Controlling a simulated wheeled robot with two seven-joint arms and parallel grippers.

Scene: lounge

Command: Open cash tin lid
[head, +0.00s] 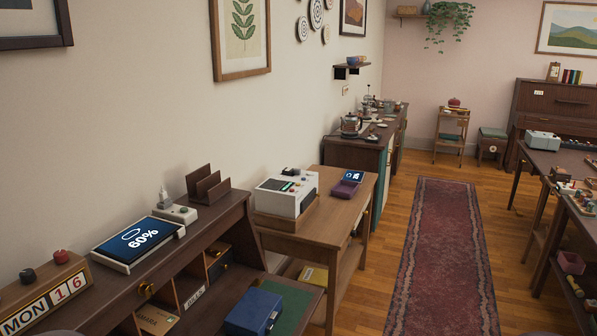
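A blue box (253,312), which looks like the cash tin, sits on the fold-out surface of the dark wooden desk at the bottom of the head view. Its lid looks shut, and a small pale detail shows on its right side. Neither of my grippers is in view.
A side table with a white machine (287,190) stands beyond. A red runner (444,260) lies on clear floor; cluttered tables stand at right.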

